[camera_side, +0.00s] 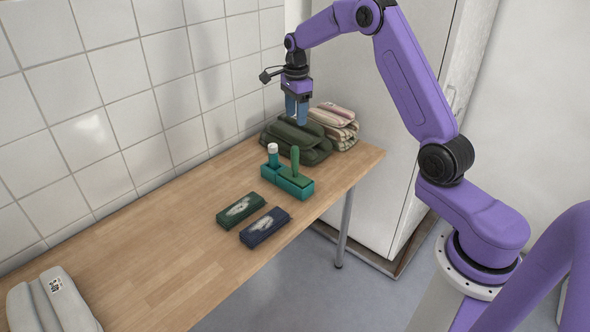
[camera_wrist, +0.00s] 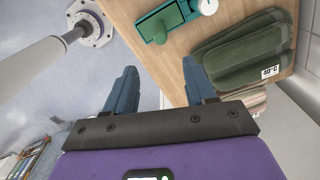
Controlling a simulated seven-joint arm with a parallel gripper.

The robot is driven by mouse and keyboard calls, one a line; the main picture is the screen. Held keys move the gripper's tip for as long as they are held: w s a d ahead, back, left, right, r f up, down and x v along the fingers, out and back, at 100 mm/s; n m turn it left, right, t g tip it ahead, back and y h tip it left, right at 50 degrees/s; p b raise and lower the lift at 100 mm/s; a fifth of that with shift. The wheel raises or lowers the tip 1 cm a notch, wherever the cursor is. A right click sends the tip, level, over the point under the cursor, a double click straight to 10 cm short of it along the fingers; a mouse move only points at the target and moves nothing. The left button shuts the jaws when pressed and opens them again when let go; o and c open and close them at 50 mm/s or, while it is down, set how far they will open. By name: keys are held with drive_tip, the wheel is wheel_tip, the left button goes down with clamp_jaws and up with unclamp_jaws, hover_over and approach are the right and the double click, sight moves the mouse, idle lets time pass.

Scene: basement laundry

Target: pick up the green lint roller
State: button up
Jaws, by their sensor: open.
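The green lint roller (camera_side: 295,161) appears to be the tall green piece standing upright in the right part of a teal caddy (camera_side: 304,193). Its lower end is hidden in the caddy. In the wrist view the green lint roller (camera_wrist: 160,34) is seen from above at the top, with the teal caddy (camera_wrist: 189,17) around or beside it. My gripper (camera_side: 297,114) is open and empty, its blue fingers pointing down. It hangs above and behind the caddy, near the folded towels, clear of the roller. In the wrist view my gripper (camera_wrist: 160,73) shows both fingers apart.
A white-capped teal bottle (camera_side: 273,157) stands in the caddy's left part. Folded olive towels (camera_side: 297,143) and striped towels (camera_side: 337,124) lie behind. Green (camera_side: 240,208) and navy (camera_side: 265,228) packs lie in front. A grey folded cloth (camera_side: 52,304) lies far left. The table (camera_side: 150,262) between is clear.

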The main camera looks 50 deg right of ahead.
approach(295, 157)
drive_tip(key=f, duration=0.3)
drive_tip(key=d+f, duration=0.1)
drive_tip(key=f, duration=0.1)
drive_tip(key=shift+w, duration=0.25)
drive_tip(key=shift+w+a+f, duration=0.1)
drive_tip(key=shift+w+f, duration=0.05)
drive_tip(key=shift+f, duration=2.85)
clamp_jaws()
